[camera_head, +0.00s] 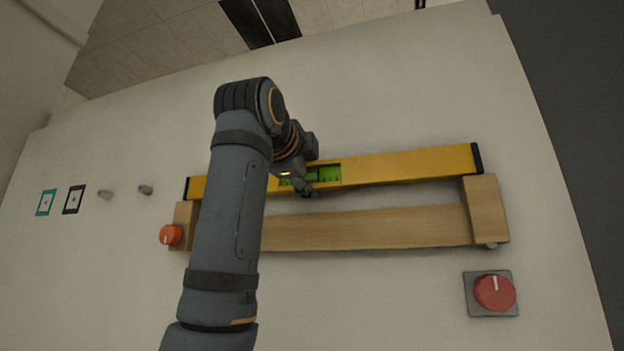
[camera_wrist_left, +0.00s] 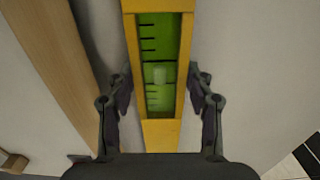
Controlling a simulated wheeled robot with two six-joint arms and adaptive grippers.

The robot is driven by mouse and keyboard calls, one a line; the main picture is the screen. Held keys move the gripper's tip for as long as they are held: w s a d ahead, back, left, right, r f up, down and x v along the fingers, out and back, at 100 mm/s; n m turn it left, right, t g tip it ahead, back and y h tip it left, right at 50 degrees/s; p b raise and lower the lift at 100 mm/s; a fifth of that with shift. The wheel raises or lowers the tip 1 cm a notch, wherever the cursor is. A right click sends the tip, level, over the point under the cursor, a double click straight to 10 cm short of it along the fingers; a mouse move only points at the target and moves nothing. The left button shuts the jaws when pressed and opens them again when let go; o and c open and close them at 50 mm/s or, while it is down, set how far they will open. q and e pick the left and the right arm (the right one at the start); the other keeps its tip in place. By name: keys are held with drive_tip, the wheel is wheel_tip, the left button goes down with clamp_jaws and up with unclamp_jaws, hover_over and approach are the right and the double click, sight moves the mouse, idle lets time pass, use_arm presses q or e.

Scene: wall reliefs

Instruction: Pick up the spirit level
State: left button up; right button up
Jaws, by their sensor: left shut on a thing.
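The spirit level is a long yellow bar (camera_head: 410,165) with black end caps and a green vial window. In the head view it lies nearly level across the wooden rack (camera_head: 365,228), its right end at the top of the right wooden block. My left gripper (camera_head: 305,187) is shut on it at the green window, left of its middle. The left wrist view shows the level (camera_wrist_left: 161,135) running between the two fingers (camera_wrist_left: 160,92), one on each side. My left forearm hides part of the level and rack in the head view. My right gripper is not in view.
A red knob (camera_head: 495,292) on a grey plate sits below the rack's right end. An orange knob (camera_head: 171,235) is at its left end. Two grey pegs (camera_head: 145,189) and two small framed squares (camera_head: 74,199) are further left. The white wall above the level is clear.

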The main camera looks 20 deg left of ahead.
use_arm(q)
drive_tip(key=shift+s+r, duration=0.15)
drive_tip(key=shift+r, duration=0.25)
drive_tip(key=shift+s, duration=0.1)
drive_tip(key=shift+s+f+b, duration=0.15)
drive_tip(key=shift+s+b, duration=0.35)
drive_tip(key=shift+s, duration=0.1)
drive_tip(key=s+b, duration=0.4)
drive_tip(key=s, duration=0.9)
drive_tip(key=shift+s+a, duration=0.3)
drive_tip(key=shift+w, duration=0.1)
